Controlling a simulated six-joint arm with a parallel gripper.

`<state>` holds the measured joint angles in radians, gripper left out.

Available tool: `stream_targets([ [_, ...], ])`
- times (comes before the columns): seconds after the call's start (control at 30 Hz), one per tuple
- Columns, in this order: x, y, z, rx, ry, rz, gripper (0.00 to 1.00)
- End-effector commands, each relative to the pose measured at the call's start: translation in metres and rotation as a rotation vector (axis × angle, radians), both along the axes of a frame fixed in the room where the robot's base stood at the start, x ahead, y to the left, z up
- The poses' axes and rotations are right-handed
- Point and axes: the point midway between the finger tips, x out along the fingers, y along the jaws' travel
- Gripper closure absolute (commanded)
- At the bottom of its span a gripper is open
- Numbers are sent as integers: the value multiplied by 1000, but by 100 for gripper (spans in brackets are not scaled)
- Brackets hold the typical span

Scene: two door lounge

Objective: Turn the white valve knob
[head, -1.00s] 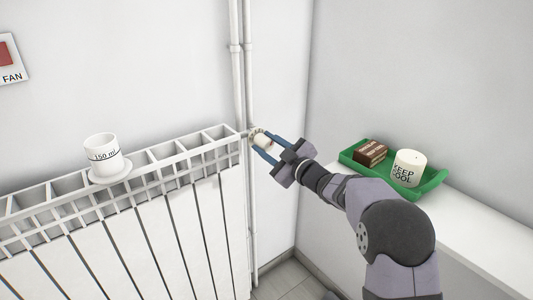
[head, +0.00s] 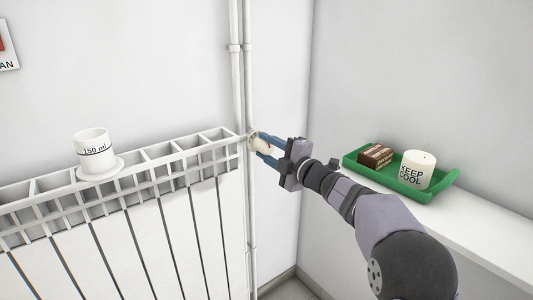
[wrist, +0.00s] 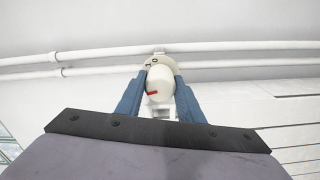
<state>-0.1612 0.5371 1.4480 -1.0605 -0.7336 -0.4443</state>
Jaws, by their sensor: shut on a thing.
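The white valve knob (head: 262,144) sits at the right end of the white radiator (head: 170,222), beside the vertical pipes. My gripper (head: 264,145) is shut on the knob, one blue finger on each side of it. In the wrist view the knob (wrist: 159,84) is between the two fingers (wrist: 159,92). It carries a red mark on its face, toward the lower left. A pale collar (wrist: 158,62) with a small dark mark, partly unreadable, is behind it. My fingers and palm hide part of the knob in the head view.
White pipes (head: 244,80) run up the wall behind the knob.

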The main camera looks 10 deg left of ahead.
Motion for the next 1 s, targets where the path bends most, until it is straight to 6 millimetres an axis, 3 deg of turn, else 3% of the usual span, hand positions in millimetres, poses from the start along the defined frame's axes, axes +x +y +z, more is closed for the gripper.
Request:
stream_targets([
  [0.6,0,0,-1,-33,-31,1,88],
  [0.63,0,0,-1,-33,-31,1,59],
  [0.7,0,0,-1,-33,-30,0,47],
  [1.0,-1,0,0,-32,-30,0,47],
])
